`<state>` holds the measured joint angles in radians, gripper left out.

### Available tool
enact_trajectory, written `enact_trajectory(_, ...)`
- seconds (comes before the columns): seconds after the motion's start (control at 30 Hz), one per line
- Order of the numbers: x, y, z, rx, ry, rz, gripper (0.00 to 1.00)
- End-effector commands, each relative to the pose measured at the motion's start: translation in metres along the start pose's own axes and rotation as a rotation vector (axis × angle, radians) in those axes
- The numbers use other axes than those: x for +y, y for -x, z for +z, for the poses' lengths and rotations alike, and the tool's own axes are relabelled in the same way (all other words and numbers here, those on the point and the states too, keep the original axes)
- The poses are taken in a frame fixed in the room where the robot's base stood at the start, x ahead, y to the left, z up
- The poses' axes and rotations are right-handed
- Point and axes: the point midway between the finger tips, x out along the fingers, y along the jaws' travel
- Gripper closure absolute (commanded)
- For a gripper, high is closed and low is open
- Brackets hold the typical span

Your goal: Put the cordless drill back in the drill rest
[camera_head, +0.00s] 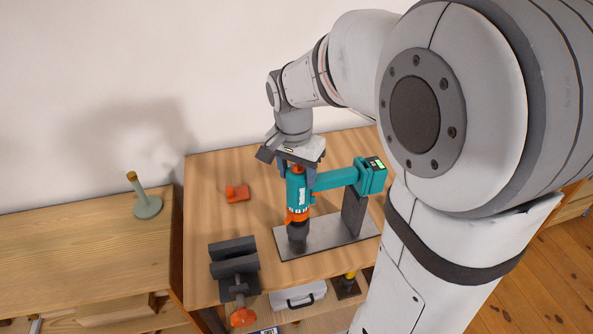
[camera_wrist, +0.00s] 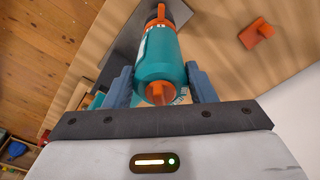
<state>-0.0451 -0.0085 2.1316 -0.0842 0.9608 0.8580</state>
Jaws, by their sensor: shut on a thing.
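The cordless drill (camera_head: 299,191), teal with orange parts, is held nose down with its handle and battery end (camera_head: 370,176) reaching to the right. My gripper (camera_head: 297,165) is shut on the rear of its body from above. In the wrist view, the blue-grey fingers of my gripper (camera_wrist: 160,72) lie on both sides of the teal drill body (camera_wrist: 157,62). The drill rest (camera_head: 325,240) is a grey metal plate with a dark post (camera_head: 353,214) under the battery end. The drill's nose is at a dark part above the plate's left side; whether it is seated is unclear.
A dark vise (camera_head: 234,262) with an orange knob stands left of the rest on the wooden table (camera_head: 208,190). A small orange object (camera_head: 237,193) lies behind it. A green stand (camera_head: 147,206) is on the left bench. A grey case (camera_head: 298,295) sits below the front edge.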

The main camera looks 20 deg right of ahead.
Motion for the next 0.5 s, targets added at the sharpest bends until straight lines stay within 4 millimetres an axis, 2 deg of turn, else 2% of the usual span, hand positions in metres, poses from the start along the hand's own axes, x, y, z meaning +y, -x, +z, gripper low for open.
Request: enact_trajectory(0.5, -0.001, -0.013, 0.001, 0.004, 0.002, -0.002, 0.81)
